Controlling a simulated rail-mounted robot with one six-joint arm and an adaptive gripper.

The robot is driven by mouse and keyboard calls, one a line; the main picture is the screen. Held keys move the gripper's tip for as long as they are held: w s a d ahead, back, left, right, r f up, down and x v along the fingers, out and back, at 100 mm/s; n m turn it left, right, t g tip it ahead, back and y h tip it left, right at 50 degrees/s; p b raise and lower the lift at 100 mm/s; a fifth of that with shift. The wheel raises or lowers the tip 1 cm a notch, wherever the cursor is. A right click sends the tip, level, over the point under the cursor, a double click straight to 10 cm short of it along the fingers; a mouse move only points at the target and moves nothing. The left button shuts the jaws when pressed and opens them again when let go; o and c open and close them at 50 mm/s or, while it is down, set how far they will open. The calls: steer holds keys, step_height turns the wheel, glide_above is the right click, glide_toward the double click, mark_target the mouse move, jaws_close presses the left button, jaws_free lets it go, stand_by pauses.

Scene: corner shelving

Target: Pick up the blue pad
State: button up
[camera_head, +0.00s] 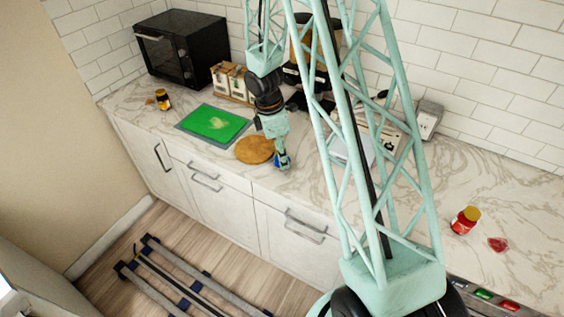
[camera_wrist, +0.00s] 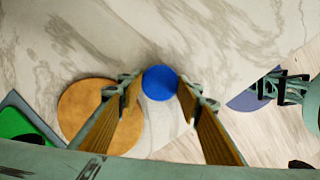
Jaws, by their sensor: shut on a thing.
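The blue pad (camera_wrist: 160,82) is a small round disc, seen in the wrist view between the two fingertips of my gripper (camera_wrist: 161,90). The fingers are closed on it from its left and right sides. In the camera_head view, my gripper (camera_head: 282,158) is low over the counter, just right of a round wooden board, and a bit of blue shows at its tip. Whether the pad is clear of the counter is hard to tell.
The round wooden board (camera_head: 255,150) lies close beside my gripper. A green cutting board (camera_head: 214,123) is further left. The marble counter (camera_head: 285,185) has its front edge nearby. A black microwave (camera_head: 180,47) and a red-labelled jar (camera_head: 465,220) stand well apart.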

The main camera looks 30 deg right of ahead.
steer(key=shift+r, duration=0.1)
steer(key=shift+r, duration=1.6)
steer(key=s+a+r+b, duration=0.1)
steer(key=s+a+b, duration=0.2)
steer(key=s, duration=1.2)
steer(key=shift+s+a+r, duration=0.2)
steer(key=shift+a+r, duration=0.1)
steer(key=shift+a, duration=0.4)
steer(key=shift+o, duration=1)
steer(key=shift+c, duration=0.7)
